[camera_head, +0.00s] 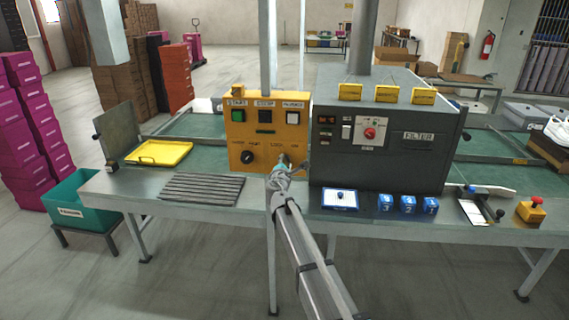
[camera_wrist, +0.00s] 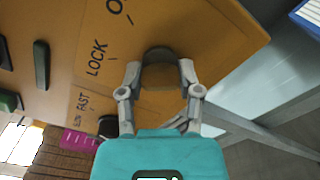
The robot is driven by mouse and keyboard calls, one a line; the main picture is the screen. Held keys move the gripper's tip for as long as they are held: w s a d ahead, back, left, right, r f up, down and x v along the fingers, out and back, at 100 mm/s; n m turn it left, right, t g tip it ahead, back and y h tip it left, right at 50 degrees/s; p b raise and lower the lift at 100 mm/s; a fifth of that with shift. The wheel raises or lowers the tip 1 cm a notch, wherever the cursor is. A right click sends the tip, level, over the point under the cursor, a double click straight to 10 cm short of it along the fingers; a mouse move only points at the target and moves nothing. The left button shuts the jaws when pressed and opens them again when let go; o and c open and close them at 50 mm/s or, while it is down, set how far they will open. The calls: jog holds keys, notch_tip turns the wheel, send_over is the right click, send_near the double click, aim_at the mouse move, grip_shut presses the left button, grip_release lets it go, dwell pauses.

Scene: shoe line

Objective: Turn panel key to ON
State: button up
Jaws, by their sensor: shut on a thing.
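The yellow control panel (camera_head: 262,112) stands on the metal table, with START, STOP and other labelled buttons along its top. Its lower right has a key position marked LOCK and ON, which my gripper (camera_head: 284,168) covers in the head view. In the wrist view, the panel face (camera_wrist: 190,30) fills the upper part, with the word LOCK and part of another label. My gripper (camera_wrist: 160,85) is shut around a dark, rounded key (camera_wrist: 158,54) on the panel. The fingers hide much of the key, and I cannot tell its exact angle.
A black knob (camera_head: 247,157) sits on the panel left of my gripper. The dark FILTER box (camera_head: 385,165) with a red knob stands close on the right. A grooved mat (camera_head: 202,189) and yellow tray (camera_head: 158,153) lie left; blue blocks (camera_head: 408,204) lie right.

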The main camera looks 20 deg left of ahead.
jog(key=shift+a, duration=0.1)
grip_shut()
jog(key=shift+m, duration=0.6)
jog(key=m, duration=0.9)
jog(key=shift+m, duration=2)
